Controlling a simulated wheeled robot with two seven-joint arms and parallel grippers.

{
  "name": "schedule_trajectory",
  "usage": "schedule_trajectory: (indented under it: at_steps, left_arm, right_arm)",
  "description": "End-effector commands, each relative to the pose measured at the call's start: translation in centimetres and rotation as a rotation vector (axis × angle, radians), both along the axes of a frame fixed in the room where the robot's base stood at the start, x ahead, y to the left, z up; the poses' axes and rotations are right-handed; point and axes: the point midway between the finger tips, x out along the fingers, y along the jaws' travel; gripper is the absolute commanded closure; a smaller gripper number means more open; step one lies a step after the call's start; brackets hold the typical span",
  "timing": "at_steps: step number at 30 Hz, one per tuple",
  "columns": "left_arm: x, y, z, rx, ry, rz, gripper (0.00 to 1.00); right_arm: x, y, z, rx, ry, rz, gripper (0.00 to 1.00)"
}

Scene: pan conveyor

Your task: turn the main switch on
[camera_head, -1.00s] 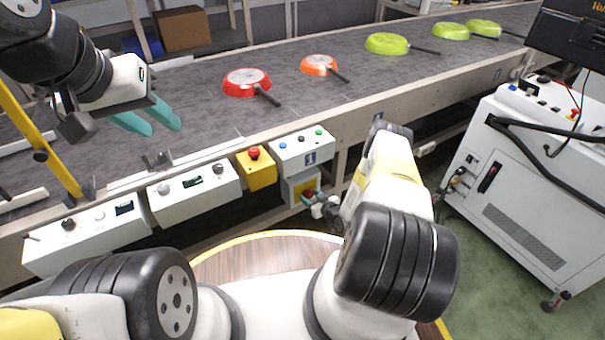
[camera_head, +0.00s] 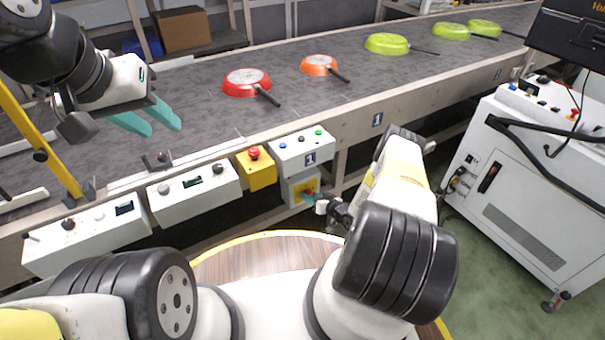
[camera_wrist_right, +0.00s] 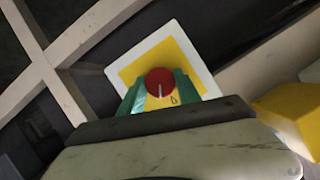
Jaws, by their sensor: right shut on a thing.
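The main switch is a round red knob (camera_wrist_right: 160,82) with a pale line on it, set on a yellow plate (camera_wrist_right: 190,62) with a white surround. In the head view, its grey box (camera_head: 288,190) sits below the control panel marked 1, and the knob is mostly hidden by my gripper. My right gripper (camera_wrist_right: 160,90) is shut on the red knob, with one teal finger on each side. It also shows in the head view (camera_head: 309,197). The pale line runs nearly upright in the wrist view. My left gripper (camera_head: 164,130) is open and empty above the conveyor.
Above the switch are a panel with small buttons (camera_head: 290,158) and a yellow box with a red button (camera_head: 262,178). Red (camera_head: 245,80), orange (camera_head: 318,63) and several green pans lie on the conveyor (camera_head: 200,100). A white cabinet (camera_head: 520,225) stands at the right.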

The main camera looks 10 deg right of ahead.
Motion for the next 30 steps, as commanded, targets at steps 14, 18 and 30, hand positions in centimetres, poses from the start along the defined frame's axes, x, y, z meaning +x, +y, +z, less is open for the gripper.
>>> schedule_trajectory:
  at_steps: [14, 18, 30]
  left_arm:
    - [0.00, 0.00, 0.00, 0.000, 0.000, 0.000, 0.64]
    - [0.00, 0.00, 0.00, 0.000, 0.000, 0.000, 0.64]
    - [0.00, 0.00, 0.00, 0.000, 0.000, 0.000, 0.64]
  right_arm:
    - [-0.11, -0.23, -0.33, 0.422, 0.156, 0.000, 1.00]
    - [-0.11, -0.22, -0.38, 0.542, 0.200, 0.000, 1.00]
    - [-0.07, -0.27, -0.43, 0.796, 0.293, 0.000, 1.00]
